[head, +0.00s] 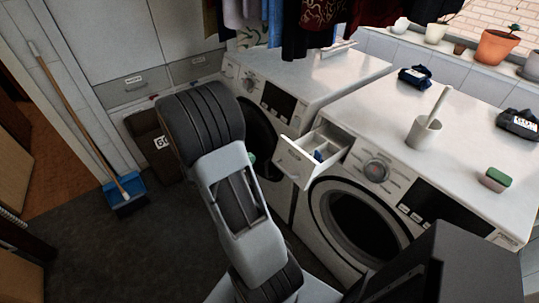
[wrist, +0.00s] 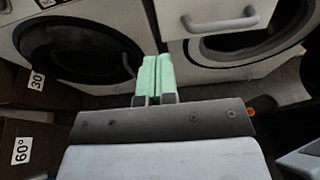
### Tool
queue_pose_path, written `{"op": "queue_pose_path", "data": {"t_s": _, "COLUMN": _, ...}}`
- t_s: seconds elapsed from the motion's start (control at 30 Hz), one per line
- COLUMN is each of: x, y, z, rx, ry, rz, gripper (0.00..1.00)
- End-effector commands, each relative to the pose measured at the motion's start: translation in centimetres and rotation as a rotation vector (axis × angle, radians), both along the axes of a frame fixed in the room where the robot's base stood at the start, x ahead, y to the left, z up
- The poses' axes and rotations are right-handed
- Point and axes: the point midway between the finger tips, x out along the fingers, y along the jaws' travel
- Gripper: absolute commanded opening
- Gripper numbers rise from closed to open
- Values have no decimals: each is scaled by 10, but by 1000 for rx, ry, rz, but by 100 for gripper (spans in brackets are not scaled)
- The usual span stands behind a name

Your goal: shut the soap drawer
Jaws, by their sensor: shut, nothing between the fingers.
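The soap drawer (head: 297,160) is pulled out of the upper left of the right-hand washing machine (head: 410,130). Its white front faces left in the head view, and something blue shows inside. In the wrist view the drawer front (wrist: 192,36) with its bar handle (wrist: 222,21) is at the top, right of centre. My gripper (wrist: 157,66) has green fingertips pressed together with nothing between them. They are left of and below the drawer front in the wrist view, apparently apart from it. In the head view my arm hides most of the gripper; only a bit of green shows.
A second washing machine (head: 310,75) stands to the left. A white holder with a brush (head: 425,132), a sponge (head: 496,178) and dark packs stand on top. Clothes hang above.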

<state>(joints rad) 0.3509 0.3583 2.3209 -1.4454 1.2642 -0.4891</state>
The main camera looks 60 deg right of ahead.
Motion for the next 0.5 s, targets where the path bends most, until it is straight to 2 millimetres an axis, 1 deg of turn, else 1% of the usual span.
{"op": "queue_pose_path", "data": {"t_s": 0.03, "x": -5, "y": -9, "z": -3, "rx": 3, "ry": 2, "rz": -5, "gripper": 0}}
{"op": "queue_pose_path", "data": {"t_s": 0.2, "x": -14, "y": -38, "z": -14, "rx": 2, "ry": 1, "rz": -6, "gripper": 0}}
{"op": "queue_pose_path", "data": {"t_s": 0.4, "x": -23, "y": -65, "z": -23, "rx": 2, "ry": 0, "rz": -4, "gripper": 0}}
{"op": "queue_pose_path", "data": {"t_s": 0.5, "x": -25, "y": -74, "z": -27, "rx": 3, "ry": -1, "rz": -3, "gripper": 0}}
